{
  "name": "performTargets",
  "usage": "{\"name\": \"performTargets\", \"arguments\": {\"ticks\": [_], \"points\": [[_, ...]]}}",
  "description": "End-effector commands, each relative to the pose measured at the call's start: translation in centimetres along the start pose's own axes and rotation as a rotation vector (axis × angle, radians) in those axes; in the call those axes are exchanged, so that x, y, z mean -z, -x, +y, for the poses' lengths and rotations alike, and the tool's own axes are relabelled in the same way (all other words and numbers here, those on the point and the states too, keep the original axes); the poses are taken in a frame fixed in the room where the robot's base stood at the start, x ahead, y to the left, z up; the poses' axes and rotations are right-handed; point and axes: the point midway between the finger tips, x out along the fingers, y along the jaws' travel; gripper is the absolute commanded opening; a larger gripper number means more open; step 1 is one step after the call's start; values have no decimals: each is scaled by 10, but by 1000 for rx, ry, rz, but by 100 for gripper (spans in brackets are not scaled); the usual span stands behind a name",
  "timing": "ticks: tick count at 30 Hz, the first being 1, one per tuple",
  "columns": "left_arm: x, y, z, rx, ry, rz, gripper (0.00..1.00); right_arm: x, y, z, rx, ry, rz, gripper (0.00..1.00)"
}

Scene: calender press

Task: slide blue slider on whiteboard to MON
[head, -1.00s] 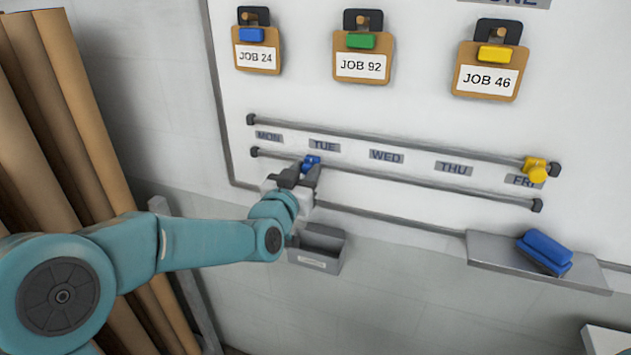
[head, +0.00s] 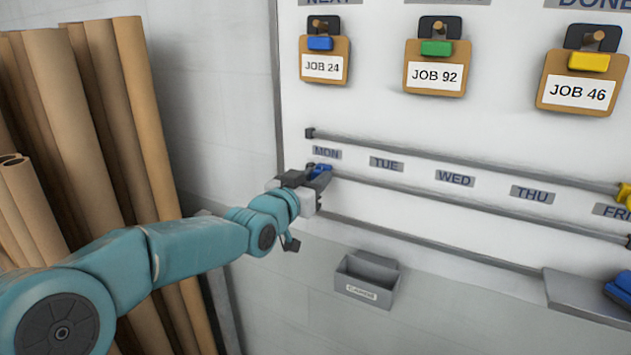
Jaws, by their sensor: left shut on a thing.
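The blue slider (head: 319,168) is on the lower rail (head: 430,192) of the whiteboard (head: 480,125), at the rail's left end. It sits just below the MON label (head: 327,152). My left gripper (head: 318,178) is shut on the blue slider and partly hides it. The TUE label (head: 387,163) is to the right of it, apart from the slider. The rail's left end stop is hidden by or close to the gripper. My right gripper is not in view.
The upper rail (head: 450,155) carries a yellow slider (head: 624,194) at FRI. Clipboards hang above, such as JOB 24 (head: 323,68). A grey box (head: 367,278) is on the wall below the board. Tall brown rolls (head: 60,120) stand at the left. A blue eraser (head: 620,286) lies on a ledge (head: 590,295).

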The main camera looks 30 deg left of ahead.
Motion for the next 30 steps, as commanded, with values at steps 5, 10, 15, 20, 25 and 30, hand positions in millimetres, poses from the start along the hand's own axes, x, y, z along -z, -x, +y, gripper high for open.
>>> {"name": "performTargets", "arguments": {"ticks": [5,10,15,20,25,30], "points": [[5,1,-4,11,4,11,55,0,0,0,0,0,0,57],[3,1,-3,8,4,7,55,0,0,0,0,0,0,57],[2,4,-3,6,3,6,55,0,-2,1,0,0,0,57],[0,28,-4,7,2,8,55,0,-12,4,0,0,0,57],[0,74,-5,9,3,11,55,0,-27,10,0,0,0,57],[0,118,-5,10,3,11,55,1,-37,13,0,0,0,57]]}}
